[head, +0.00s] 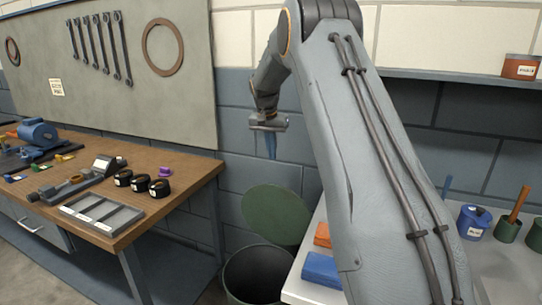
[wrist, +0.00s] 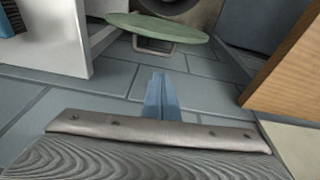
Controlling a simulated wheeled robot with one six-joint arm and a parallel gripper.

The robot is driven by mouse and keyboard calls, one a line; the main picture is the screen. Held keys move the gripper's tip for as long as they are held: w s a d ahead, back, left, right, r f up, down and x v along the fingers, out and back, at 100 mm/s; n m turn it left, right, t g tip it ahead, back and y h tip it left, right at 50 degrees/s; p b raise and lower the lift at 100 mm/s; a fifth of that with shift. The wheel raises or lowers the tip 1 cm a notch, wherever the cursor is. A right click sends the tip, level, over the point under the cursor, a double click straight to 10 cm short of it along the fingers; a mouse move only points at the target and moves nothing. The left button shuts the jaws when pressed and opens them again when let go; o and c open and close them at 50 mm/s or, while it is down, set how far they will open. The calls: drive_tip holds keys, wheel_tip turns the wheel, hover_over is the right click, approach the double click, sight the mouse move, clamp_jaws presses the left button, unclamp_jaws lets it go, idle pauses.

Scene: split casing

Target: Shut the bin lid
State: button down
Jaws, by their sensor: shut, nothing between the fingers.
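The round green bin lid (head: 277,215) stands raised and tilted at the back of the bin. The dark round bin (head: 232,284) is on the floor between the workbench and the white unit, with its mouth open. In the wrist view the lid (wrist: 165,27) shows near the top, with a bracket below it and part of the dark bin (wrist: 172,5) beyond. My gripper (head: 271,155) hangs pointing down, above the lid and apart from it. Its blue fingers (wrist: 162,92) are shut with nothing between them.
A wooden workbench (head: 190,167) with a compartment tray (head: 103,218) and several tools stands on the left. A white surface (head: 306,291) with orange and blue items is close to the bin's right. A blue block wall (head: 245,160) stands behind.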

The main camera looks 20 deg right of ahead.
drive_tip(key=shift+s+a+f+p, duration=0.25)
drive_tip(key=shift+f+p, duration=0.4)
drive_tip(key=shift+f, duration=0.9)
drive_tip(key=shift+s+a+f+p, duration=0.1)
drive_tip(key=shift+s+f+p, duration=0.4)
drive_tip(key=shift+f, duration=1)
drive_tip(key=shift+s+a+f+p, duration=0.1)
drive_tip(key=shift+a+f+p, duration=0.1)
drive_tip(key=shift+f+p, duration=1)
drive_tip(key=shift+a+f+b, duration=0.1)
drive_tip(key=shift+f+b, duration=0.25)
drive_tip(key=shift+b, duration=0.2)
